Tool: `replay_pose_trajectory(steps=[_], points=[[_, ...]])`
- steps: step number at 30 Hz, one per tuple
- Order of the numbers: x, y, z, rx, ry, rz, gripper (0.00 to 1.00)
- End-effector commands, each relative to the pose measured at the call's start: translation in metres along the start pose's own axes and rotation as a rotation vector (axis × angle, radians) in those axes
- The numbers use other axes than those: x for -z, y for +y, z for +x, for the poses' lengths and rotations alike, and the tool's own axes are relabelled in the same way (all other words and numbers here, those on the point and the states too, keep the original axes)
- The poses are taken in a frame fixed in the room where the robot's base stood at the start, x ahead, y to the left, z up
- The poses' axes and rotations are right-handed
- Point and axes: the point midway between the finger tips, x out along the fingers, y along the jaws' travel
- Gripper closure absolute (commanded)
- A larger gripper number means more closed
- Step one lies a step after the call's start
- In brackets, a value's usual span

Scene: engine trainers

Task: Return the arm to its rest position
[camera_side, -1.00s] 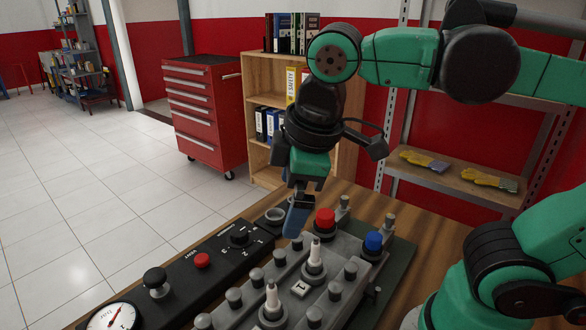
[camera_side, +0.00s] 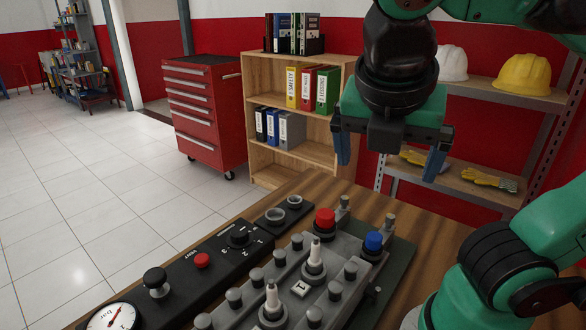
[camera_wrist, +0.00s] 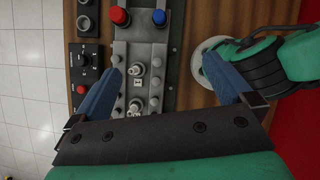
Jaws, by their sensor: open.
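My gripper (camera_side: 389,158) is open and empty, with its two blue fingers spread wide. In the side view it hangs in the air above the back of the wooden table (camera_side: 440,234), apart from everything on it. It points downward. In the wrist view its fingers (camera_wrist: 166,88) reach over the grey engine trainer block (camera_wrist: 149,52), which carries a red cap and a blue cap at its far end. The trainer block also shows in the side view (camera_side: 335,265), standing on the table below my gripper.
A black control panel (camera_side: 215,262) with a knob, a red button and a gauge lies left of the block. Behind stand a wooden bookshelf (camera_side: 255,88) with binders, a red tool cabinet (camera_side: 203,110), and a rack with helmets (camera_side: 525,75) and gloves (camera_side: 488,180). The air around my gripper is clear.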

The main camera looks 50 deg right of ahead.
Motion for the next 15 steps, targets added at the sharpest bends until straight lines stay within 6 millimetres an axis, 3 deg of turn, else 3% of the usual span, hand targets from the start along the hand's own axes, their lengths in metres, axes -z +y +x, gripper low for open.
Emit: replay_pose_trajectory(steps=[4, 15], points=[[0.0001, -0.0001, 0.0116, 0.001, 0.000, 0.001, 0.00], [0.0002, 0.0001, 0.0127, 0.000, 0.001, 0.000, 0.00]])
